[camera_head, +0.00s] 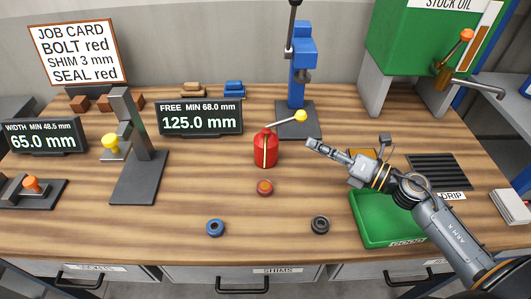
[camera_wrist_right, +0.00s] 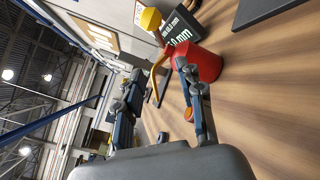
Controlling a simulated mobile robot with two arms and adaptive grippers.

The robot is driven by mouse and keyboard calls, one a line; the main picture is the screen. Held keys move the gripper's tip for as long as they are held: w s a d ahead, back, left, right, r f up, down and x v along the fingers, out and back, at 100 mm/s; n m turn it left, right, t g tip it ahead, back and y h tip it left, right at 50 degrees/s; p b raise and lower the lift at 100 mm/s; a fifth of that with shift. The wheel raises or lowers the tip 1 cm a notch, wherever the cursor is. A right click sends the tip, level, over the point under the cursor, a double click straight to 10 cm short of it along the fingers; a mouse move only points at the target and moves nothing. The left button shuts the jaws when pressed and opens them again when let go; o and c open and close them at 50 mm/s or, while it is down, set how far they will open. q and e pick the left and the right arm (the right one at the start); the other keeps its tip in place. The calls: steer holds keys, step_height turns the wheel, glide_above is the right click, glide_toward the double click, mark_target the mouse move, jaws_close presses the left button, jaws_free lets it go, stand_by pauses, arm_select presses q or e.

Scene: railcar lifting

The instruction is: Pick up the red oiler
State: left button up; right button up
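The red oiler (camera_head: 266,150) stands upright on the wooden bench, near the middle in the head view. In the right wrist view the oiler (camera_wrist_right: 207,64) is partly hidden behind one finger, and a thin brass-coloured curved part shows between the fingers. My right gripper (camera_head: 313,146) is just right of the oiler in the head view, pointing left towards it, apart from it. In the right wrist view the two fingers (camera_wrist_right: 158,72) are spread with nothing held between them. My left gripper is not in view.
A blue press (camera_head: 303,62) stands behind the oiler; a yellow ball (camera_head: 300,115) shows at its base. A green tray (camera_head: 375,222) is under my right arm. A black display (camera_head: 199,118) stands left.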

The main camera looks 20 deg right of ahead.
steer(key=p, duration=0.3)
glide_toward(275, 124)
steer(key=x, duration=0.4)
steer(key=shift+w+a+f, duration=0.1)
steer(key=shift+a+f, duration=0.05)
steer(key=shift+a, duration=0.05)
steer(key=shift+w+a, duration=0.2)
steer(key=p+x, duration=0.1)
steer(key=x, duration=0.1)
steer(key=p+x, duration=0.1)
steer(key=x, duration=0.2)
steer(key=shift+w+d, duration=0.15)
steer(key=shift+d, duration=0.15)
steer(key=shift+w+a+f, duration=0.15)
steer(key=shift+w, duration=0.05)
steer(key=shift+s, duration=0.1)
steer(key=shift+c, duration=0.9)
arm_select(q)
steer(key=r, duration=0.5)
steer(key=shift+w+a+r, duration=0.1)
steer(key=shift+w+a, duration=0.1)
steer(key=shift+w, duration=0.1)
arm_select(e)
jaws_close()
